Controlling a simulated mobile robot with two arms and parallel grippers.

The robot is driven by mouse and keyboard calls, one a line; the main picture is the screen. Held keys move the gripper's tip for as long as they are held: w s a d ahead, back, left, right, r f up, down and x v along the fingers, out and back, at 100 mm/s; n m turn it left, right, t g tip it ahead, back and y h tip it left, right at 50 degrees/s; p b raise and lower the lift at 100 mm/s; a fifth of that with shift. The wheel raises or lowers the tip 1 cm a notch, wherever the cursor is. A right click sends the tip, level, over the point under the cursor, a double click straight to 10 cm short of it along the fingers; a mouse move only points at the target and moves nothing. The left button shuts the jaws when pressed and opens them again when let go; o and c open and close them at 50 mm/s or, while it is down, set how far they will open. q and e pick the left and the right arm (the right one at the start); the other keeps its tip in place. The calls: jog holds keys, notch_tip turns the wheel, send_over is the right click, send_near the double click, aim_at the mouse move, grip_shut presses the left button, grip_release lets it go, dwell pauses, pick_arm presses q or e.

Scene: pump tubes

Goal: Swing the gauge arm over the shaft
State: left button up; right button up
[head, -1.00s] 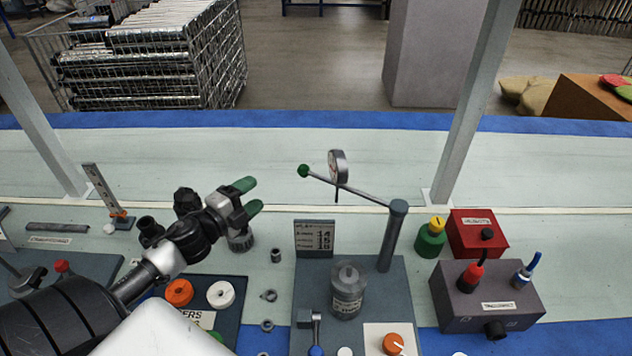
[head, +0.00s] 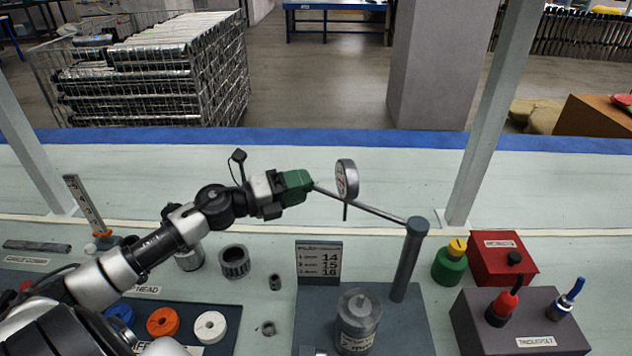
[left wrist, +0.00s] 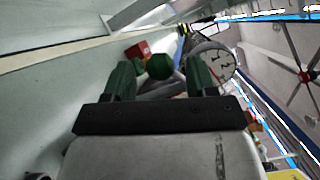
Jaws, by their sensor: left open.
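The gauge arm (head: 385,213) is a thin grey rod running from the top of a grey post (head: 407,260) up and left. A round dial gauge (head: 347,180) hangs on it, with a thin stem pointing down. My left gripper (head: 306,184), with green fingers, is at the rod's free end and hides its knob in the head view. In the left wrist view the green knob (left wrist: 160,67) sits between the open fingers, with the dial (left wrist: 218,63) just right. The grey cylinder with a short shaft (head: 359,300) stands in front, left of the post. My right gripper is out of view.
A small number board (head: 318,262) stands behind the cylinder. A red box (head: 499,257), a green container (head: 449,266) and a dark switch box (head: 522,322) are to the right. Coloured rings (head: 163,322) lie in a tray at left. Uprights flank the table.

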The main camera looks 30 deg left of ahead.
pick_arm(q)
jog(key=x, duration=0.3)
jog(key=shift+w+d, duration=0.3)
jog(key=shift+w, duration=0.15)
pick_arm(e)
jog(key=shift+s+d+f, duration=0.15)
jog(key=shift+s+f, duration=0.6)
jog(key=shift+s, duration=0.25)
pick_arm(q)
jog(key=shift+c, duration=0.3)
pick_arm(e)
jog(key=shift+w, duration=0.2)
pick_arm(q)
grip_shut()
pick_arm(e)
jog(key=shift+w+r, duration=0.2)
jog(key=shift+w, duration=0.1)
